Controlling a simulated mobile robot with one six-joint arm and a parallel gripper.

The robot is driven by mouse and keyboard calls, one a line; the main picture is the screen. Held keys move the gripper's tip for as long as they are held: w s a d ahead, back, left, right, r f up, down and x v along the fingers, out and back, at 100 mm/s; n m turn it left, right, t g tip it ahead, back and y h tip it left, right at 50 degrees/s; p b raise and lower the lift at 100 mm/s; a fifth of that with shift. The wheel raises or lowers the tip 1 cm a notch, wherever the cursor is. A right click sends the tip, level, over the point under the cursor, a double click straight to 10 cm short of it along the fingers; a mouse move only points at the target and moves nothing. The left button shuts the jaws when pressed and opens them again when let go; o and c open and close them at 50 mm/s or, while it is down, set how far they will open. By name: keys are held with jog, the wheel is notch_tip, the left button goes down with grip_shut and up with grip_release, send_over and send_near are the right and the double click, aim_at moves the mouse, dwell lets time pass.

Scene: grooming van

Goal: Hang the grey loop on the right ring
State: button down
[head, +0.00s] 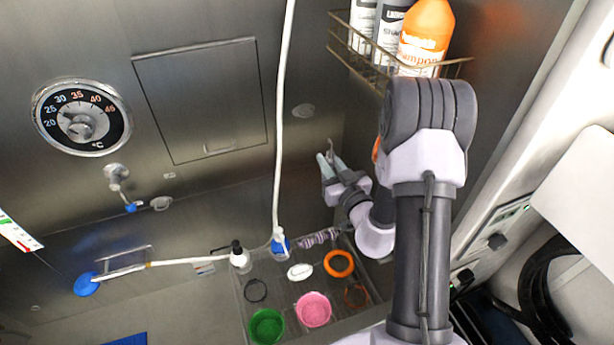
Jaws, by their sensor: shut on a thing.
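My gripper (331,168) is in the middle of the head view, in front of the steel wall, fingers pointing up. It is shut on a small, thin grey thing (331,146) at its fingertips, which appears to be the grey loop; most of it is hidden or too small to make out. An oval metal fitting (303,110), which seems to be the right ring, is on the wall above and left of the fingertips, apart from them. Another oval metal fitting (161,203) is on the wall farther left.
A tray (240,312) below holds a dark loop (255,290), green cup (267,326), pink cup (314,309) and orange ring (338,263). A white hose (281,110) hangs left of my gripper. A wire rack (352,48) with bottles is upper right.

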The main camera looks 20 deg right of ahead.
aim_at(304, 126)
jog(key=shift+w+r, duration=0.15)
jog(key=shift+w, duration=0.25)
jog(key=w, duration=1.5)
jog(key=shift+s+f+b, duration=0.1)
jog(key=shift+f+b, duration=0.3)
jog(key=shift+f, duration=0.5)
jog(key=c, duration=1.2)
grip_release()
jog(key=shift+s, duration=0.1)
